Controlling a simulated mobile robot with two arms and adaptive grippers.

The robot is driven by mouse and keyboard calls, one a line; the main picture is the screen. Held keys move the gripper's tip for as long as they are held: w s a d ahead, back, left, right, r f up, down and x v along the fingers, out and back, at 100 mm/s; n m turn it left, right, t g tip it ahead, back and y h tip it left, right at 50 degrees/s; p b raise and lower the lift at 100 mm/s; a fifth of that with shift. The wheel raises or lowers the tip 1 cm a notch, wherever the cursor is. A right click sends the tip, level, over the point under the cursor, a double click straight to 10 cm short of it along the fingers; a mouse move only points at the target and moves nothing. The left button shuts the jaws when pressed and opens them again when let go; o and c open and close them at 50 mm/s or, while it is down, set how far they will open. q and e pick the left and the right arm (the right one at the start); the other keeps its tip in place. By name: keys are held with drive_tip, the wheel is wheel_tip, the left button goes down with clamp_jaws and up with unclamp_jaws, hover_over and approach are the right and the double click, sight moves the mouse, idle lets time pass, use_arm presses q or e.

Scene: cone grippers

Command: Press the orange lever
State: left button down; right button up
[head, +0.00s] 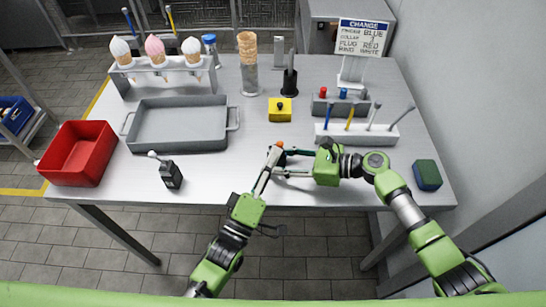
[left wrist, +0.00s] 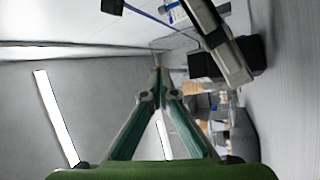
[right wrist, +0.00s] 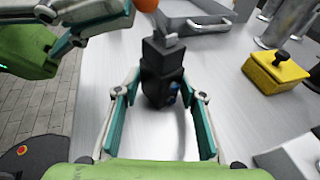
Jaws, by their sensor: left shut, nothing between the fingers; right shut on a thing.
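The orange lever's round end (head: 280,145) shows close to the tips of both grippers. It also shows at the top edge of the right wrist view (right wrist: 147,4). My left gripper (head: 271,156) is shut and empty, its tip beside the orange end; I cannot tell if they touch. In the left wrist view its fingers (left wrist: 158,75) meet at the tips. My right gripper (head: 280,163) reaches in from the right and is shut on a black body (right wrist: 160,92), seen between its fingers.
A black device with a grey knob (head: 171,176) stands to the left. Behind are a grey tray (head: 180,125) and a yellow box (head: 280,111). A red bin (head: 76,155) stands far left, a green-blue block (head: 427,175) at the right. The front table edge is close.

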use_arm(q)
drive_tip(key=shift+w+a+r+n+g+y, duration=0.2)
drive_tip(key=shift+r+n+g+y, duration=0.25)
drive_tip(key=shift+n, duration=0.35)
drive_tip(key=w+r+n+g+y, duration=0.1)
drive_tip(key=w+a+r+n+g, duration=0.1)
drive_tip(key=w+n, duration=0.1)
drive_tip(key=shift+y, duration=0.35)
idle(0.8)
drive_tip(key=shift+a, duration=0.1)
drive_tip(key=s+a+r, duration=0.3)
drive_tip(key=s, duration=0.2)
drive_tip(key=s+a+r, duration=0.3)
drive_tip(key=s, duration=0.3)
use_arm(e)
drive_tip(key=o, duration=0.9)
